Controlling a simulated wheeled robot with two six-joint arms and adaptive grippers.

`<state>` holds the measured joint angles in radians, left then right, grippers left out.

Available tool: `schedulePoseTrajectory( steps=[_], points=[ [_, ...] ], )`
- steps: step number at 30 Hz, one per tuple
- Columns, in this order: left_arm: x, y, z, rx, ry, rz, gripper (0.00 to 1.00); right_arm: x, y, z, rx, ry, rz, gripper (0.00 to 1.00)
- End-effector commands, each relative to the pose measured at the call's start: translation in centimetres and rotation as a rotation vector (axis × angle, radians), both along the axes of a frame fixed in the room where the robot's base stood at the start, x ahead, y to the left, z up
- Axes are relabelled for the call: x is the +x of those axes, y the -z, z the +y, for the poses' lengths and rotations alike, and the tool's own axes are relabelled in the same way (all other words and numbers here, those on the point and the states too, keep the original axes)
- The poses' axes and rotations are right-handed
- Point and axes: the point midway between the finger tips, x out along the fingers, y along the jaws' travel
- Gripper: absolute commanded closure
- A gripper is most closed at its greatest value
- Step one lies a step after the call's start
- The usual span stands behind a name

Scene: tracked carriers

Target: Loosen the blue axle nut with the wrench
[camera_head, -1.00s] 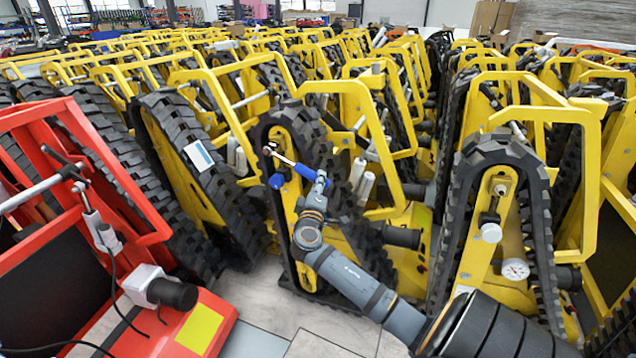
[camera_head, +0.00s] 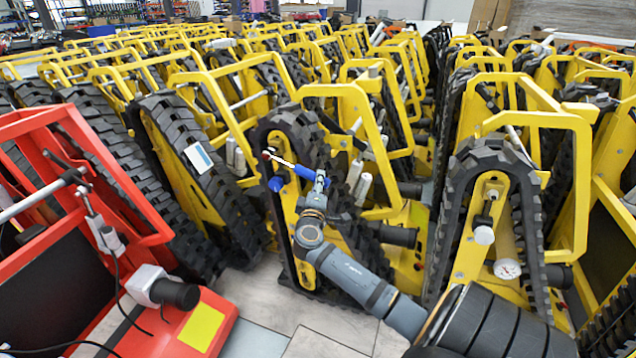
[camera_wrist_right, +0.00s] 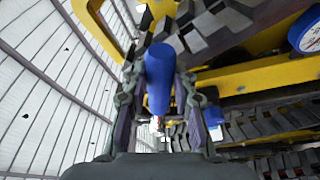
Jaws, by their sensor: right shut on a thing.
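My right gripper (camera_head: 318,184) is shut on the blue handle of the wrench (camera_head: 304,173). Its silver shaft runs up and left in the head view, ending by a small reddish part on the yellow carrier; I cannot tell whether it touches. The blue axle nut (camera_head: 276,184) shows below that end, apart from the shaft in the picture. In the right wrist view, the blue handle (camera_wrist_right: 160,80) stands between the two fingers (camera_wrist_right: 160,100). A blue part (camera_wrist_right: 213,114), perhaps the nut, shows right of the fingers. My left gripper is out of view.
Rows of yellow tracked carriers (camera_head: 575,180) crowd close around, with black tracks (camera_head: 190,150). A red carrier (camera_head: 160,320) stands at the left with hanging cables. Another yellow carrier with a round gauge (camera_head: 507,268) stands to the right. Some bare floor (camera_head: 300,310) shows in front.

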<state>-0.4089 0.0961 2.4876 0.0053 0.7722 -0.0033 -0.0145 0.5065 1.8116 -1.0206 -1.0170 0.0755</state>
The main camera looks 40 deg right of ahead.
Motion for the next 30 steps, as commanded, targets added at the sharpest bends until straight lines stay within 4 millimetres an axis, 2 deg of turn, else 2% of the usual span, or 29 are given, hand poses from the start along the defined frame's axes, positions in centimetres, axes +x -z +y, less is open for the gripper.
schedulePoseTrajectory(
  steps=[1, 13, 25, 30],
  points=[
    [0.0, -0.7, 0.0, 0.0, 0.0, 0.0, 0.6, 0.0, -0.6, 0.0, -0.004, -0.001, 0.007, 1.0],
    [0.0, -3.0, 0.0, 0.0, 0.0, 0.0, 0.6, -0.3, -1.7, -0.1, -0.029, -0.001, 0.066, 1.0],
    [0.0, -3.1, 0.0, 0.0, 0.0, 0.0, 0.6, -0.3, -1.6, -0.1, -0.033, -0.001, 0.076, 1.0],
    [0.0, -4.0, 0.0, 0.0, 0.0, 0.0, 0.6, -0.3, -2.1, -0.1, -0.039, -0.001, 0.089, 1.0]
  ],
)
